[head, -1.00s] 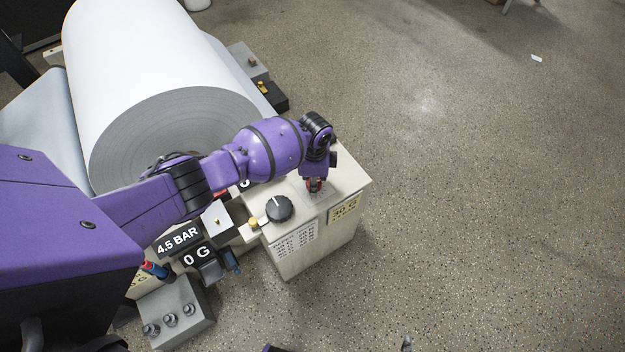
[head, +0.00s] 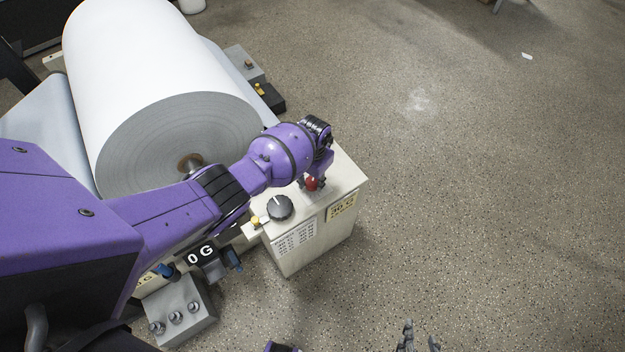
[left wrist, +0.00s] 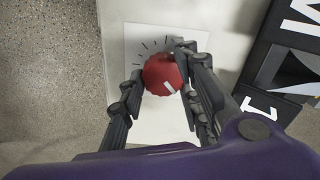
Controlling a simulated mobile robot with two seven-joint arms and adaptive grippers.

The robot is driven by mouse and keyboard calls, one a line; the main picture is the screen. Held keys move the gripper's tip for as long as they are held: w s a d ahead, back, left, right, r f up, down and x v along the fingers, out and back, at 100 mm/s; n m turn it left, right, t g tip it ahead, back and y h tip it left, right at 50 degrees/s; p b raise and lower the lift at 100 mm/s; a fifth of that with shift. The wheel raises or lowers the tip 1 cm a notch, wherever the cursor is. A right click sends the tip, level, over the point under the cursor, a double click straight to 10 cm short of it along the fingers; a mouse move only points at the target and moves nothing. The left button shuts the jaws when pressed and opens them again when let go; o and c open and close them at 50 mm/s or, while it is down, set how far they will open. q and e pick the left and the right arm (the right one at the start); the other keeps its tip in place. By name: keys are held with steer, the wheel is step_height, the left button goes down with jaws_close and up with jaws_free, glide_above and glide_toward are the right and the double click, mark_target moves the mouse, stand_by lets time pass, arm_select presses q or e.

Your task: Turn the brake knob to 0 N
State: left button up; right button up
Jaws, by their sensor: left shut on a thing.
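A red knob (head: 312,184) sits on top of the pale control box (head: 290,258). The left wrist view shows the red knob (left wrist: 161,74) close up, with a white pointer line toward the lower right and dial ticks around its upper left. My left gripper (head: 309,185) reaches down over it, one finger on each side, shut on it. In the wrist view the gripper (left wrist: 163,80) partly covers the dial plate (left wrist: 140,42). A black knob (head: 281,208) with a white mark is on the same box. My right gripper (head: 420,336) shows at the bottom edge, fingertips apart, empty.
A large white paper roll (head: 150,70) stands behind my left arm. A yellow button (head: 255,220) is beside the black knob.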

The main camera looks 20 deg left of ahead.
arm_select(q)
steer(key=n, duration=0.4)
steer(key=shift+s+d+f+n+p, duration=0.1)
steer(key=shift+s+d+n+p, duration=0.05)
steer(key=shift+d+n+p, duration=0.2)
steer(key=shift+n, duration=1.25)
steer(key=shift+w+n, duration=0.25)
steer(key=shift+n, duration=1.05)
steer(key=shift+w, duration=0.1)
steer(key=o, duration=1)
steer(key=shift+o, duration=0.2)
steer(key=shift+a+r, duration=0.1)
steer(key=shift+r, duration=0.1)
steer(key=shift+w+r, duration=0.1)
